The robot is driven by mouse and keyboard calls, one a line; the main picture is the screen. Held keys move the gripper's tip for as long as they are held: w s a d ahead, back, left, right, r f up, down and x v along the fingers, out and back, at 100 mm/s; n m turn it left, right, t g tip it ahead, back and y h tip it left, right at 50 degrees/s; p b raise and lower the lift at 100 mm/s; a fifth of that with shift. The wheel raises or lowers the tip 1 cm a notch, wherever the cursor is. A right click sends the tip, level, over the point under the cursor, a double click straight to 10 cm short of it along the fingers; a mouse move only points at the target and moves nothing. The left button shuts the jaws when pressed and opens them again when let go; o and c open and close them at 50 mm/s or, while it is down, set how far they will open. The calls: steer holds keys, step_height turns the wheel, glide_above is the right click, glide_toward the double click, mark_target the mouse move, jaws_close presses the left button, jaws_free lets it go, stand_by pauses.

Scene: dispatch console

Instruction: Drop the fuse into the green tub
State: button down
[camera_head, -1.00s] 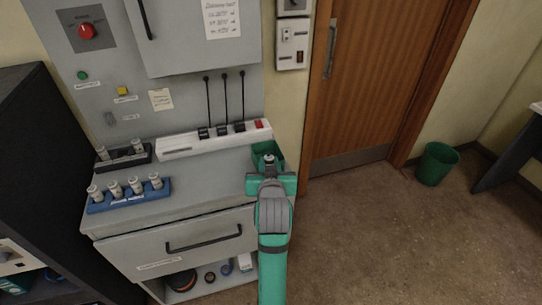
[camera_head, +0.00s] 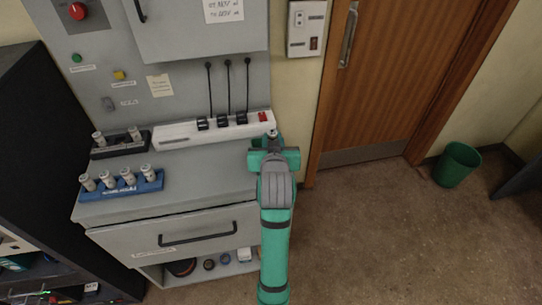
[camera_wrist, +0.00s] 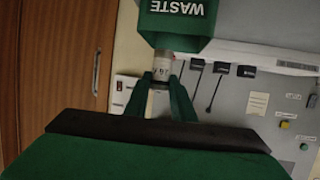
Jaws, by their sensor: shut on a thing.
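The fuse (camera_wrist: 162,68) is a pale cylinder with a metal end, held between my gripper's green fingers (camera_wrist: 161,88) in the wrist view. Its tip also shows in the head view (camera_head: 271,134), above my gripper (camera_head: 272,146). The green tub (camera_wrist: 180,22) carries a WASTE label and fills the top of the wrist view. The fuse's far end is right at the tub's edge there; I cannot tell whether they touch. In the head view my gripper hides most of the tub (camera_head: 256,142) at the counter's right end.
A white power strip (camera_head: 180,132) lies along the back of the counter. A blue rack (camera_head: 122,184) with several fuses and a black rack (camera_head: 120,147) stand at left. A green floor bin (camera_head: 457,166) stands by the door. The middle of the counter is clear.

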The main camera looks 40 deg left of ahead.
steer(key=shift+f, duration=1.65)
steer(key=c, duration=1.4)
jaws_free()
steer(key=shift+c, duration=0.2)
steer(key=v, duration=1)
steer(key=shift+s+d, duration=0.2)
steer(key=shift+d, duration=0.1)
